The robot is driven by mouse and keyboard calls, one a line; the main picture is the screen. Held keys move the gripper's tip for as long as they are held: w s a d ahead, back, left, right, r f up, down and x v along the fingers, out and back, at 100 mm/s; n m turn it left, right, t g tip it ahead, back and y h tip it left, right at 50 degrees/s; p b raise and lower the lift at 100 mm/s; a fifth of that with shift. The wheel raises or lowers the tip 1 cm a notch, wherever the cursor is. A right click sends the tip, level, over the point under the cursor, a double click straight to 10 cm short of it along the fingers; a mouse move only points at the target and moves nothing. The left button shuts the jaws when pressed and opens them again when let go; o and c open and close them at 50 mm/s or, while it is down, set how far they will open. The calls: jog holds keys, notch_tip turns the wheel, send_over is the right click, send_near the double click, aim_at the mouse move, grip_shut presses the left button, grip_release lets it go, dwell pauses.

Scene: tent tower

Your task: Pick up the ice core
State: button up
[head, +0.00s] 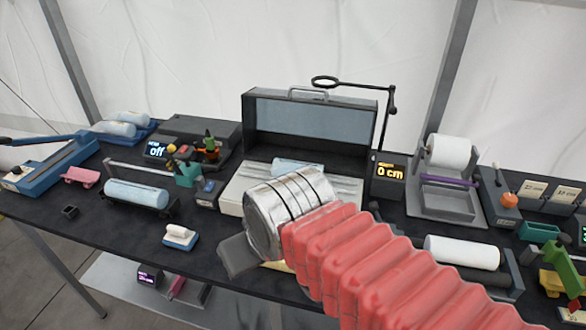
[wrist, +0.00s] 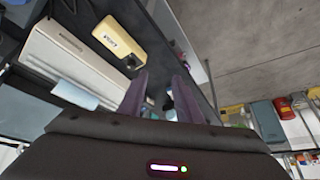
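Several pale blue cylinders look like ice cores, and I cannot tell which one the task means. In the head view one core (head: 136,194) lies on a dark cradle at the left. Another core (head: 298,168) lies in the pale tray before the open case, partly hidden by my silver-wrapped wrist. More cores (head: 125,121) lie on a blue tray at the back left. My gripper (wrist: 160,85) shows two dark purple fingers apart, with nothing seen held between them. A pale blue piece (wrist: 75,95) beside a white tray shows left of the fingers in the wrist view.
An open grey case (head: 312,122) stands at the back with a ring on a bent rod (head: 388,120) beside it. A white roll (head: 462,252) and a paper-roll holder (head: 445,200) are at the right. A yellow labelled block (wrist: 120,40) lies near my fingers.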

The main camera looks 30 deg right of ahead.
jog(key=o, duration=0.3)
jog(key=shift+w+d+r, duration=0.1)
jog(key=shift+w+r, duration=0.05)
jog(key=shift+o, duration=0.8)
jog(key=shift+w+d+r+m, duration=0.15)
jog(key=shift+w+m, duration=0.05)
jog(key=shift+m, duration=0.3)
jog(key=o, duration=0.5)
jog(key=w+d+r+m, duration=0.1)
jog(key=w+m, duration=0.1)
jog(key=w+d+r+m, duration=0.1)
jog(key=w+d+m, duration=0.1)
jog(key=w+d+r+m, duration=0.1)
jog(key=w+m, duration=0.1)
jog(key=m, duration=0.1)
jog(key=shift+w+d+r+g, duration=0.25)
jog(key=shift+w+d+g, duration=0.1)
jog(key=shift+d+g, duration=0.05)
jog(key=w+d+m, duration=0.4)
jog(key=d+m, duration=0.2)
jog(key=d, duration=0.2)
jog(key=w+d+m+y, duration=0.1)
jog(key=w+d+m, duration=0.4)
jog(key=d+m, duration=0.2)
jog(key=w+d+m, duration=0.5)
jog(key=d+m, duration=0.1)
jog(key=d, duration=0.3)
jog(key=shift+d+y, duration=0.3)
jog(key=shift+y, duration=0.1)
jog(key=shift+f, duration=0.1)
